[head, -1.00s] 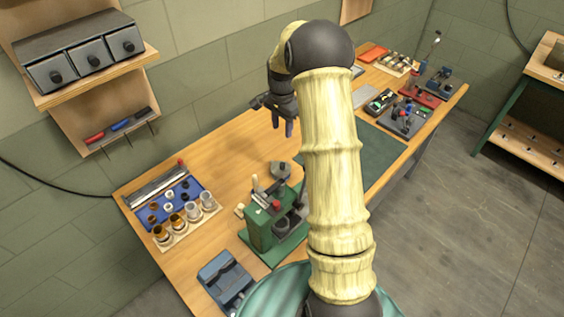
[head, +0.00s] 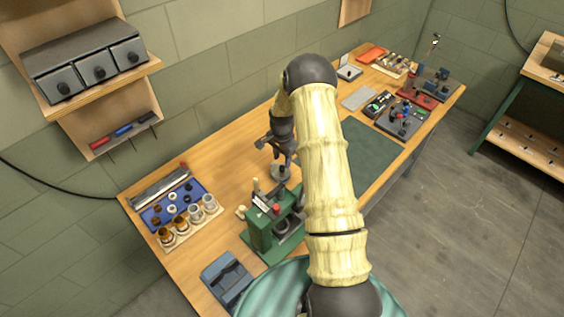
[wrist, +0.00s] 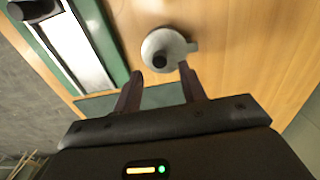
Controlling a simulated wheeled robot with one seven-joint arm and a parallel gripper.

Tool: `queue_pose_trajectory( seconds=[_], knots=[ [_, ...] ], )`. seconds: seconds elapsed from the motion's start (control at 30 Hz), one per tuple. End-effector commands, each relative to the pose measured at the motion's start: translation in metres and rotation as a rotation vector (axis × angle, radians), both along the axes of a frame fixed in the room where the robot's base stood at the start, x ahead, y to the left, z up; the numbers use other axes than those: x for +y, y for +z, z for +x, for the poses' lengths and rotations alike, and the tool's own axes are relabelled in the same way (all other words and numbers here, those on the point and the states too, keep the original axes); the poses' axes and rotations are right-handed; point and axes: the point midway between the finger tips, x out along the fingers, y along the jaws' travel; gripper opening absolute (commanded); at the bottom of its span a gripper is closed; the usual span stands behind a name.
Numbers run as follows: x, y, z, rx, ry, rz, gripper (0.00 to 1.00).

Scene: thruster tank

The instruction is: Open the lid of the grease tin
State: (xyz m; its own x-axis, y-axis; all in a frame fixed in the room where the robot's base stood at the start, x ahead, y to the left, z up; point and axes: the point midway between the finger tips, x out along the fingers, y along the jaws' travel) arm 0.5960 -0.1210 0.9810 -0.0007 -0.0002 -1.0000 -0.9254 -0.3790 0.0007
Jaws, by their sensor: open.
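The grease tin is a small round grey tin (wrist: 176,41) with a dark knob on its lid and a small tab at one side. Its lid looks shut. In the head view the tin (head: 279,174) stands on the bench behind the green press, partly hidden by my gripper. My gripper (wrist: 161,74) is open and empty. In the wrist view its two fingertips lie just short of the tin, one to each side of the knob's line. In the head view my gripper (head: 284,160) is just above the tin; I cannot tell the exact gap.
The green press (head: 262,235) stands close in front of the tin. A blue tray of small parts (head: 153,217) and a rack of cups (head: 182,232) lie to the left. A dark green mat (head: 372,150) lies to the right. Bare wood (head: 228,165) lies left of the tin.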

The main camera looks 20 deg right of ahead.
Motion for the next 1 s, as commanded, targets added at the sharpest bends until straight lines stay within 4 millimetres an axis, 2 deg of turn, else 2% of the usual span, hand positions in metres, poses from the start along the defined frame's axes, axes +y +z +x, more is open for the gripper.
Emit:
queue_pose_trajectory(
  seconds=[0.1, 0.3, 0.63, 0.87, 1.0],
  knots=[
    [0.000, -0.016, -0.001, 0.003, 0.000, 0.001, 0.41],
    [0.000, -0.036, 0.000, 0.000, -0.001, 0.001, 0.41],
    [0.002, -0.040, 0.000, -0.001, 0.002, 0.000, 0.41],
    [0.001, -0.040, 0.000, -0.001, 0.002, 0.000, 0.00],
    [0.000, -0.040, 0.000, -0.001, 0.000, 0.000, 0.00]
  ],
)
